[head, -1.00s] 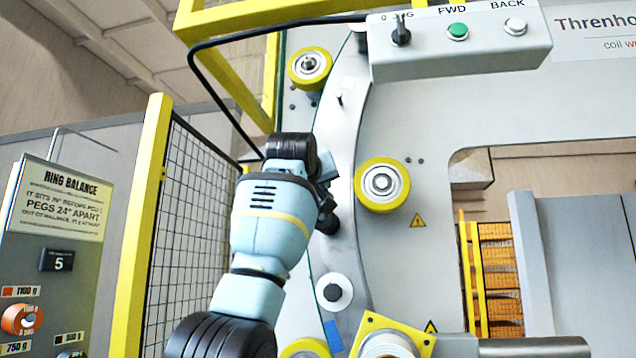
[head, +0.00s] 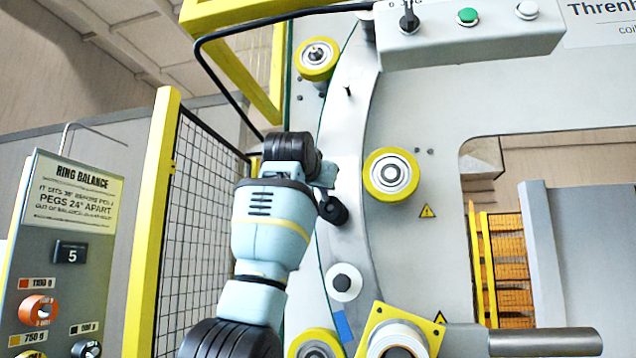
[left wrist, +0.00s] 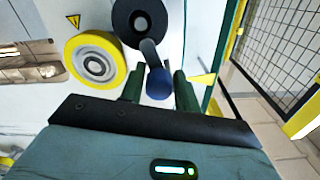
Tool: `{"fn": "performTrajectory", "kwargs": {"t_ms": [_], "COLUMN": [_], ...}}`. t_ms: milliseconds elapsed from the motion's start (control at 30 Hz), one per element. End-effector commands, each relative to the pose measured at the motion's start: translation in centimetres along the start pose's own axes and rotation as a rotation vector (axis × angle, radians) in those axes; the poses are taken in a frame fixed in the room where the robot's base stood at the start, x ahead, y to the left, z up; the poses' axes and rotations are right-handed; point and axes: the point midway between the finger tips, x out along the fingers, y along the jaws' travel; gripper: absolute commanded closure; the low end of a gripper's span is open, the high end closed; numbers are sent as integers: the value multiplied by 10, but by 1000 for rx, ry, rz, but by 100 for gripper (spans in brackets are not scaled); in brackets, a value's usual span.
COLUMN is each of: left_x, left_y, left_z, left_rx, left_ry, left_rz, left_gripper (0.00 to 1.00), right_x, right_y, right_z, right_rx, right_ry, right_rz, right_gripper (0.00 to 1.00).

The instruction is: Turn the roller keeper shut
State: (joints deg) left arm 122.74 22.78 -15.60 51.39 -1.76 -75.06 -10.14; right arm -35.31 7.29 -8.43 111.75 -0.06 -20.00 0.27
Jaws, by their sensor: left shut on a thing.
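The roller keeper is a black disc (left wrist: 140,18) with a grey hub and a short grey lever ending in a blue ball knob (left wrist: 159,83) in the left wrist view. My left gripper (left wrist: 160,90) has its two green fingers on either side of this knob and is shut on it. In the head view, a dark round part (head: 333,210) shows beside my left gripper (head: 326,177) on the curved metal ring; the wrist hides the knob there. A yellow roller (head: 391,175) is to the right of it, also seen in the left wrist view (left wrist: 96,62). My right gripper is out of view.
A control box (head: 465,35) with a switch and buttons overhangs above. A mesh fence (head: 205,225) with a yellow post stands left of my arm. Another yellow roller (head: 317,57) is higher up. A yellow plate (head: 432,327) and a grey bar (head: 545,342) are below.

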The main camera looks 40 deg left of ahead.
Motion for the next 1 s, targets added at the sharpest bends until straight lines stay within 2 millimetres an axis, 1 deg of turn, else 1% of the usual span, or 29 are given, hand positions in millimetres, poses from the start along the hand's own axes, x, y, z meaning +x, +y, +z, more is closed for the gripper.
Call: {"fn": "performTrajectory", "kwargs": {"t_ms": [400, 433, 500, 533, 833, 1000], "left_x": [1, 1, 1, 1, 0, -9], "left_y": [1, 1, 1, 1, 0, 0], "left_z": [1, 1, 1, 2, 2, 2], "left_rx": [19, 19, 18, 17, 12, 13], "left_ry": [-3, -3, -4, -4, -6, -5], "left_rz": [0, 0, 0, 0, -1, -1], "left_gripper": [100, 65, 56, 53, 53, 53], "right_x": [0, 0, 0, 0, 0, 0], "right_y": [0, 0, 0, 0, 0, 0], "right_z": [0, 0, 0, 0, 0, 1], "right_rx": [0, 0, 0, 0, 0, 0], "right_ry": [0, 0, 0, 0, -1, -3], "right_rz": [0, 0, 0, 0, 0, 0], "right_gripper": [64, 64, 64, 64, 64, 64]}}
